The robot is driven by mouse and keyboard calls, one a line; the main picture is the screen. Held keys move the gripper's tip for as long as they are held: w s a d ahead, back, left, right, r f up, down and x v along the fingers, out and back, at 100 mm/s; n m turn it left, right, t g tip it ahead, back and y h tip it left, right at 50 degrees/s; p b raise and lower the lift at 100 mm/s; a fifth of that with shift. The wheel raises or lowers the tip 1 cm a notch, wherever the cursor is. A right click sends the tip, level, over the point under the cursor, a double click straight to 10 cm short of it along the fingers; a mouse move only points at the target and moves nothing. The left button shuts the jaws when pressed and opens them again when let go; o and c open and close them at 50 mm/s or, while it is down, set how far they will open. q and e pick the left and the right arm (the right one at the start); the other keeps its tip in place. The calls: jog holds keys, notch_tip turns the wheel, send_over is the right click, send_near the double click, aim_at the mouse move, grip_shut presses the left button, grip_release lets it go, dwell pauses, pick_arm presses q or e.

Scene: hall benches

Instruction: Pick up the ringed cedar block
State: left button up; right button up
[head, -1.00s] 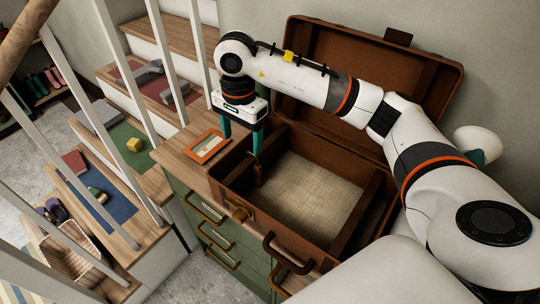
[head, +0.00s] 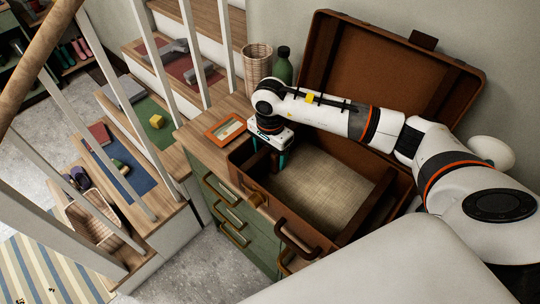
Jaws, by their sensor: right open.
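An open brown suitcase (head: 345,237) lies on the green cabinet, its lid leaning back against the wall. My right gripper (head: 267,154) points down into its narrow left compartment. Its teal fingers are apart, one at the left wall and one by the inner divider. A small dark brown piece (head: 274,161) shows beside the right finger; it may be the ringed cedar block, but gripper and shadow hide most of it. I see no grip on it. My left gripper is out of view.
An orange-framed picture (head: 225,128) lies left of the suitcase. A woven basket (head: 258,62) and a green bottle (head: 283,68) stand behind my right wrist. White railing posts and stairs with several objects are at left. The suitcase's cloth-lined middle (head: 320,188) is empty.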

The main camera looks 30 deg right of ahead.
jog(key=shift+w+f, duration=0.1)
jog(key=shift+f, duration=0.2)
jog(key=c, duration=1)
jog(key=shift+r, duration=0.15)
jog(key=shift+c, duration=0.2)
notch_tip(320, 180, up, 9)
jog(key=b, duration=0.2)
jog(key=shift+b, duration=0.4)
jog(key=shift+r, duration=0.4)
